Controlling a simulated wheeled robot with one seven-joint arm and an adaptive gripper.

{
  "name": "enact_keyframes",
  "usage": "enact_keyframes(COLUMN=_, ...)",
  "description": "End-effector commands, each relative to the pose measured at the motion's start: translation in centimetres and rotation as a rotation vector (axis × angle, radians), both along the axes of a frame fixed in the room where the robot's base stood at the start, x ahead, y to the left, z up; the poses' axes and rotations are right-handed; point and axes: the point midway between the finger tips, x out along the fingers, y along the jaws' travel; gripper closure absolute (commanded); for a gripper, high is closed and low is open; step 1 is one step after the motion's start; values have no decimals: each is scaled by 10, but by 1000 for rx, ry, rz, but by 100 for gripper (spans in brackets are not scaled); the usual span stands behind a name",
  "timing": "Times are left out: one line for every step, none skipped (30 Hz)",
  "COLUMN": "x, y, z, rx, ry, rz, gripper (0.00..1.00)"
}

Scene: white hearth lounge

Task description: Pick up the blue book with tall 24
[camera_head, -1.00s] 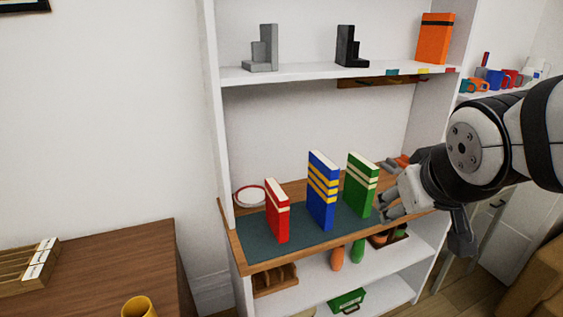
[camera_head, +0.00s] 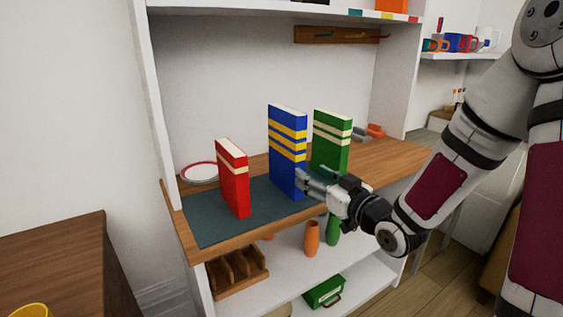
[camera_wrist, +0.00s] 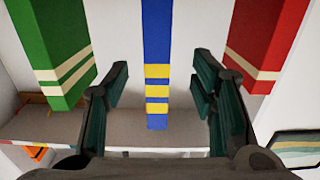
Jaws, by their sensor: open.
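The blue book (camera_head: 286,165) with yellow bands stands upright on the dark mat (camera_head: 215,222), between a red book (camera_head: 233,182) and a green book (camera_head: 331,147). My gripper (camera_head: 305,182) is in front of its lower right part in the head view. In the wrist view the blue book (camera_wrist: 157,60) shows centred between the two open fingers of my gripper (camera_wrist: 158,100), with space on both sides. The green book (camera_wrist: 55,50) shows at left and the red book (camera_wrist: 268,40) at right. Whether the fingers reach around the blue book cannot be told.
A white plate with a red rim (camera_head: 200,172) lies behind the red book. A rack with hooks (camera_head: 340,34) hangs above. The wooden shelf's right part (camera_head: 395,160) is mostly clear.

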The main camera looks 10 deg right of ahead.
Motion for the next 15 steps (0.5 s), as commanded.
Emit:
enact_keyframes(x=3, y=0, z=-2, rx=9, ry=-11, rz=2, gripper=48)
enact_keyframes(x=5, y=1, z=-1, rx=12, ry=-14, rz=4, gripper=48)
enact_keyframes(x=9, y=3, z=-1, rx=14, ry=-17, rz=5, gripper=48)
enact_keyframes(x=13, y=5, z=-1, rx=14, ry=-17, rz=6, gripper=48)
enact_keyframes(x=18, y=6, z=-1, rx=13, ry=-18, rz=7, gripper=48)
enact_keyframes(x=25, y=9, z=0, rx=14, ry=-19, rz=7, gripper=48)
enact_keyframes(x=31, y=10, z=0, rx=14, ry=-18, rz=6, gripper=48)
enact_keyframes(x=37, y=12, z=-1, rx=13, ry=-18, rz=6, gripper=48)
enact_keyframes(x=44, y=15, z=-1, rx=13, ry=-18, rz=7, gripper=48)
enact_keyframes(x=50, y=16, z=-1, rx=14, ry=-17, rz=6, gripper=48)
enact_keyframes(x=55, y=18, z=0, rx=14, ry=-17, rz=6, gripper=48)
enact_keyframes(x=61, y=20, z=-1, rx=14, ry=-17, rz=6, gripper=48)
enact_keyframes(x=65, y=21, z=-1, rx=13, ry=-16, rz=5, gripper=48)
enact_keyframes(x=69, y=22, z=-1, rx=13, ry=-16, rz=5, gripper=48)
enact_keyframes(x=73, y=23, z=-1, rx=13, ry=-16, rz=4, gripper=48)
